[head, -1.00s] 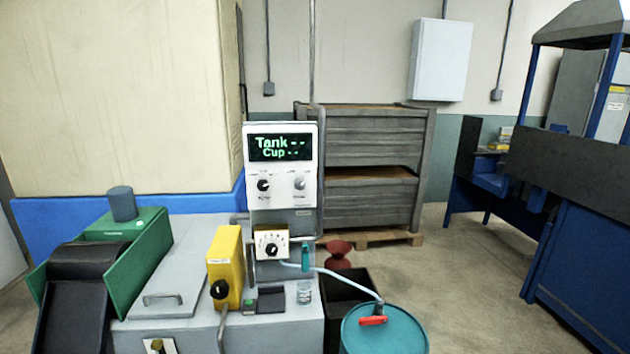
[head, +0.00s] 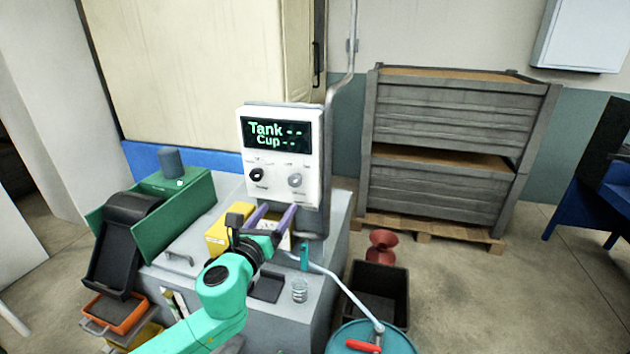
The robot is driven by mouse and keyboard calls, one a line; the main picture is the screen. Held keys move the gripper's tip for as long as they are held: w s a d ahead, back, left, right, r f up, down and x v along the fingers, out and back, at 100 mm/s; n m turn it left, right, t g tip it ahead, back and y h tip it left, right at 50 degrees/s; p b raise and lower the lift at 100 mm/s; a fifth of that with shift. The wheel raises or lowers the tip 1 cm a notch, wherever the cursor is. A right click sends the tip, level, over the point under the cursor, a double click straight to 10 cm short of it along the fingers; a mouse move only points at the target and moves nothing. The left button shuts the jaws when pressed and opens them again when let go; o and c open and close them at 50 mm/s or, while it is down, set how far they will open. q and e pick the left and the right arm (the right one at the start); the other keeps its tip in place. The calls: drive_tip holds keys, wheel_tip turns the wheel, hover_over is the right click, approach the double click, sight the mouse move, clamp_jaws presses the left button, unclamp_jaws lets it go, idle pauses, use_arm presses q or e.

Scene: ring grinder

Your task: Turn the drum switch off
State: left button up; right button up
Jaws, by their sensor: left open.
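A white control panel (head: 311,130) stands upright on the grey machine, its screen reading "Tank --" and "Cup --". It carries a black knob (head: 256,175) on the left and a grey knob (head: 295,180) on the right. Their labels are too small to read, so I cannot tell which one is the drum switch. My left gripper (head: 274,213) is open and empty, its two purple fingers pointing up just below the panel. It shows apart from both knobs. It partly hides the white dial box and the yellow box (head: 215,236). My right gripper is not in view.
A green feeder (head: 190,200) with a black chute stands left of the panel. A glass cup (head: 300,290) stands at the machine's front right. A teal drum (head: 368,340) with a hose, a black bin (head: 380,290) and wooden crates (head: 440,200) stand to the right.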

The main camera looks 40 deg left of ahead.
sight(293, 183)
use_arm(q)
drive_tip(key=x, duration=0.4)
drive_tip(key=p+x, duration=0.1)
drive_tip(key=x, duration=0.7)
drive_tip(key=shift+s+a, duration=0.1)
drive_tip(key=shift+a, duration=0.3)
drive_tip(key=shift+w+a+p, duration=0.25)
drive_tip(key=shift+w+p, duration=0.05)
drive_tip(key=shift+w, duration=0.05)
drive_tip(key=shift+w+d, duration=0.1)
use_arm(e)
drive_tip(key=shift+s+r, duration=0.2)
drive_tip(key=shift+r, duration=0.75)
use_arm(q)
clamp_jaws()
